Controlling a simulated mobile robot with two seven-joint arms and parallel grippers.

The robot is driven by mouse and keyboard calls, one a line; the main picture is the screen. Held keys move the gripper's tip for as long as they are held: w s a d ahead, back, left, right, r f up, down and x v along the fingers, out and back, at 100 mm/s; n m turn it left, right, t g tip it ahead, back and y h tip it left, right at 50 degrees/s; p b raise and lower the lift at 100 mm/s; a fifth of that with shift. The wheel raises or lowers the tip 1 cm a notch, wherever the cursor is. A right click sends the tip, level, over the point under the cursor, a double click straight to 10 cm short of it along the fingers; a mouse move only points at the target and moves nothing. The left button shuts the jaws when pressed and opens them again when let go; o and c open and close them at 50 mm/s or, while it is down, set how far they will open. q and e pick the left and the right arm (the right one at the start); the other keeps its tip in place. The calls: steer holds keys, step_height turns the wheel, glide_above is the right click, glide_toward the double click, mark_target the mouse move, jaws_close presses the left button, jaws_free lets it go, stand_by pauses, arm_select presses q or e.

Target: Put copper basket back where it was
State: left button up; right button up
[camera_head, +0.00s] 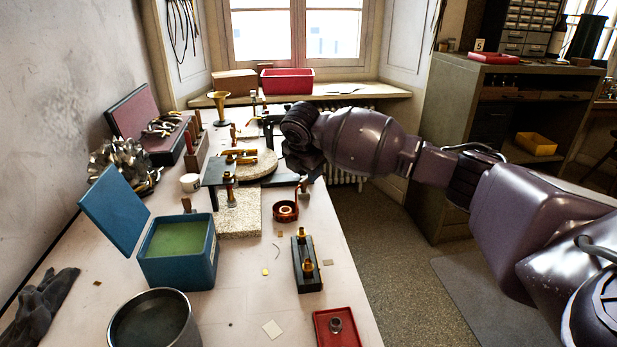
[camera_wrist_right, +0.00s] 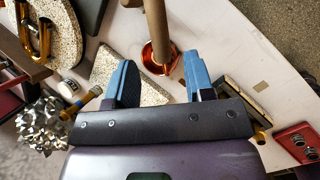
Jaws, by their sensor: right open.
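The copper basket (camera_head: 286,212) is a small round reddish copper vessel on the bench near its right edge, just right of the speckled stone block. A narrow upright part stands at its right side. In the right wrist view the basket (camera_wrist_right: 149,60) shows beyond the fingertips, partly covered by a brown rod-like part that rises toward the camera. My right gripper (camera_wrist_right: 162,78) is open, with blue fingers apart and nothing between them. In the head view my right gripper (camera_head: 306,182) is dark and partly hidden, just above and behind the basket. My left gripper is not in view.
A black block with brass posts (camera_head: 306,268) and a red tray (camera_head: 322,325) stand nearer along the right edge. The speckled stone block (camera_head: 240,222) and blue box (camera_head: 180,273) stand left. Small scraps lie on the bench between.

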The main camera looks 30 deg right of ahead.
steer(key=shift+p+v, duration=0.45)
steer(key=shift+v, duration=1.85)
